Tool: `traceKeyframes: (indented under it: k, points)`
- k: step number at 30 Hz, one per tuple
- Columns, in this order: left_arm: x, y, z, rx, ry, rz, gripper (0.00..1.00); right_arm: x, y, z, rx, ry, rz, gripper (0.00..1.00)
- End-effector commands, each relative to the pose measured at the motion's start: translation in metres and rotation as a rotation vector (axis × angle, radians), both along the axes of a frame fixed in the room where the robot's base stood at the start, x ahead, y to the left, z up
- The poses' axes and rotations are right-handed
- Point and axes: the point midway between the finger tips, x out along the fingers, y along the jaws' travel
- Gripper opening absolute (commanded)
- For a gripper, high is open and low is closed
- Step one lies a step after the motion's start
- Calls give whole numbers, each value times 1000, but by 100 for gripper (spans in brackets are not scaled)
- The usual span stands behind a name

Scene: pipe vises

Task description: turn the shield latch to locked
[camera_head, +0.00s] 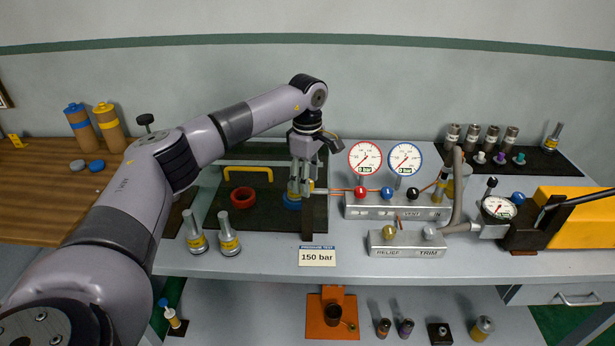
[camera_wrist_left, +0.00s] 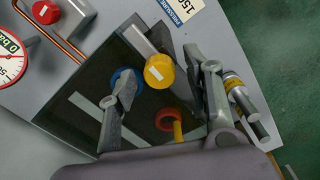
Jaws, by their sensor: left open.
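My left gripper (camera_head: 301,186) hangs fingers-down at the right part of a dark mat area (camera_head: 262,215). It is open, with its two fingers apart in the left wrist view (camera_wrist_left: 168,82). A yellow-capped piece (camera_wrist_left: 159,71) shows between the fingers there, close to a blue ring (camera_wrist_left: 126,82). The blue ring (camera_head: 291,203) is partly hidden by the fingers in the head view. I cannot tell whether the fingers touch anything. A yellow handle (camera_head: 250,170) stands at the back of the dark area. I cannot clearly make out the shield latch.
A red ring (camera_head: 243,197) lies left of the blue one. Two metal fittings (camera_head: 229,236) stand on the bench in front. A gauge manifold (camera_head: 395,210) is close on the right. A 150 bar sign (camera_head: 317,256) is at the front edge.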

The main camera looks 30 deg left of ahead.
Motion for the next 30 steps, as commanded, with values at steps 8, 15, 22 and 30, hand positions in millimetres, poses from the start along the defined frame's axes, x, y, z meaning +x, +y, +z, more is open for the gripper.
traceKeyframes:
  k: [8, 15, 22, 30]
  points:
    - [0, 0, 0, 0, 1, 0, 38, 0, 0, 0, 0, 0, 0, 0]
    - [0, 0, 0, 0, 1, 0, 22, 0, 0, 0, 0, 0, 0, 0]
    - [0, 0, 0, 0, 1, 0, 7, 0, 0, 0, 0, 0, 0, 0]
    - [0, 0, 0, 0, 1, 4, 0, 0, 0, 0, 0, 0, 0, 0]
